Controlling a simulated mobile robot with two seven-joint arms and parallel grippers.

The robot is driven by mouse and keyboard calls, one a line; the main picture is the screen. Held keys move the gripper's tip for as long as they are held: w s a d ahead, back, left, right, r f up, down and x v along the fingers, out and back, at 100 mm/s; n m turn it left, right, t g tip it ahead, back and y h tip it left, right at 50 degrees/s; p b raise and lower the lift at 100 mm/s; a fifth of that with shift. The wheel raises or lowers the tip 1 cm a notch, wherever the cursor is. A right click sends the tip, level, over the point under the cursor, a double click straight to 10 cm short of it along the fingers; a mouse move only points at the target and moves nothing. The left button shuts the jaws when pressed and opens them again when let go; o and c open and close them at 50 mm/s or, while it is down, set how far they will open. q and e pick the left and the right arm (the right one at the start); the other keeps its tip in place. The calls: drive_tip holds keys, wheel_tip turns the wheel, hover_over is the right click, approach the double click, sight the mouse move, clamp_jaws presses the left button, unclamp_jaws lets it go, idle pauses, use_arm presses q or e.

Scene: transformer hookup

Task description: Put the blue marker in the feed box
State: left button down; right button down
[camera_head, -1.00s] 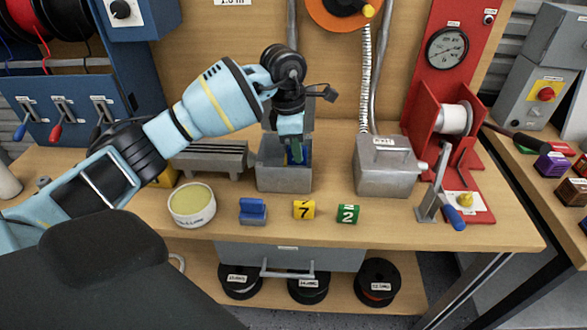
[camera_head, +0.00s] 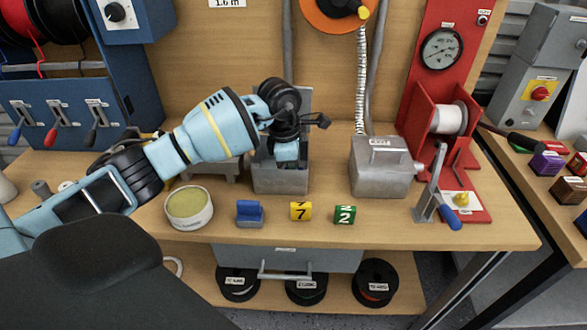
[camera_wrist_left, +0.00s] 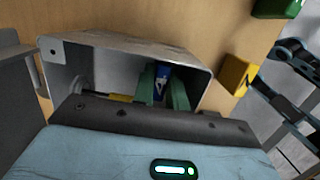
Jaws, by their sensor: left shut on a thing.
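The blue marker (camera_wrist_left: 162,82) is a small blue block with a white sign, seen in the left wrist view. My left gripper (camera_head: 286,162) reaches down into the open grey metal box (camera_head: 281,182), and its green fingers are shut on the marker inside the box walls. The box also shows in the left wrist view (camera_wrist_left: 95,42). In the head view the fingertips and marker are hidden behind the box's front wall. I cannot tell whether the marker touches the floor of the box. My right gripper is not in view.
In front stand a blue block on a grey base (camera_head: 250,213), a yellow 7 cube (camera_head: 301,211) and a green 2 cube (camera_head: 345,215). A round tin (camera_head: 189,207) is at left. A closed grey box (camera_head: 381,168) and red crank stand (camera_head: 440,120) are at right.

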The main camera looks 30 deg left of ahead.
use_arm(q)
drive_tip(key=shift+f, duration=0.2)
drive_tip(key=c, duration=1.7)
unclamp_jaws()
drive_tip(key=shift+r, duration=0.1)
wheel_tip(320, 180, up, 12)
drive_tip(key=s+a, duration=0.1)
drive_tip(key=shift+a, duration=0.25)
